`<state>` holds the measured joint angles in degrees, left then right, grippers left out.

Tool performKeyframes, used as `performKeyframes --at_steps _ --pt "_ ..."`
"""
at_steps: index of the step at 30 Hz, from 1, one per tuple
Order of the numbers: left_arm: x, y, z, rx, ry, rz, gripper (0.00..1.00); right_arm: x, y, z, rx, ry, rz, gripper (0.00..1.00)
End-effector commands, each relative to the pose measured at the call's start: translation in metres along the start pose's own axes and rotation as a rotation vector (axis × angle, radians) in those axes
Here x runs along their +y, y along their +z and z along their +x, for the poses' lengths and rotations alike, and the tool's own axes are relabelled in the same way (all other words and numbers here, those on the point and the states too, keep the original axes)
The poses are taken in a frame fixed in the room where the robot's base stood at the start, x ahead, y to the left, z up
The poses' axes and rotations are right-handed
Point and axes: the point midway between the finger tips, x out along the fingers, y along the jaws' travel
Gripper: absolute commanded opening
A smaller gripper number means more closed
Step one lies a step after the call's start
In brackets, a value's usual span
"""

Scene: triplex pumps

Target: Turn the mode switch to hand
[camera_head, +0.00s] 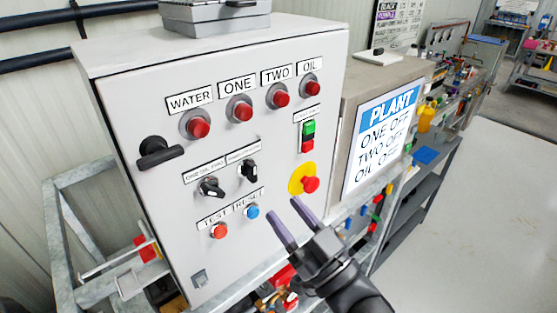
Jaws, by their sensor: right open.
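The grey control panel (140,90) faces me. It carries two black rotary switches side by side, a left one (211,187) and a right one (248,170). Each has a small label above it that is too small to read surely, so I cannot tell which is the mode switch. Both knobs look tilted off the vertical. My right gripper (281,207) comes in from the lower right, open and empty. Its two purple-grey fingers point up and left towards the panel, below and right of the right switch and apart from both switches. My left gripper is out of view.
A red emergency button (310,184) on a yellow disc is close to my right fingers. A blue reset button (252,211) and red test button (218,231) sit below the switches. A large black handle (158,153) is at left. A PLANT display (378,140) stands at right.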

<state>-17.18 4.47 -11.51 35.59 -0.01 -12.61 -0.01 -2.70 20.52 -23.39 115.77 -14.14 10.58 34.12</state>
Motion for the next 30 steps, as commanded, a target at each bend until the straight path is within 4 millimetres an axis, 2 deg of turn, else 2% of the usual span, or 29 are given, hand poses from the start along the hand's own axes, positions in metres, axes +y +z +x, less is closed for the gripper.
performKeyframes --at_steps 3,9,14,21,22,29,30 --pt "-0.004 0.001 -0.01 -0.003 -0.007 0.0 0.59 0.001 -0.003 0.033 0.003 0.001 -0.001 0.51" --pt "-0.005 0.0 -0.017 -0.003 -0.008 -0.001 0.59 0.001 -0.001 0.069 0.0 0.002 -0.001 0.51" --pt "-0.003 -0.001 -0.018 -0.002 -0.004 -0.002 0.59 0.001 0.001 0.08 -0.002 0.002 -0.001 0.51" --pt "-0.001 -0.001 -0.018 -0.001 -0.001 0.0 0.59 0.001 0.002 0.081 -0.003 0.003 -0.001 0.51" --pt "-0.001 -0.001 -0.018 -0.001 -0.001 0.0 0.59 0.001 0.002 0.08 -0.003 0.003 -0.001 0.49" --pt "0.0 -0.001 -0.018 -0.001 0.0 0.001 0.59 0.001 0.002 0.08 -0.003 0.003 -0.002 0.01" --pt "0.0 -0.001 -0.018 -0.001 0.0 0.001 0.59 0.001 0.002 0.08 -0.003 0.003 -0.002 0.0"
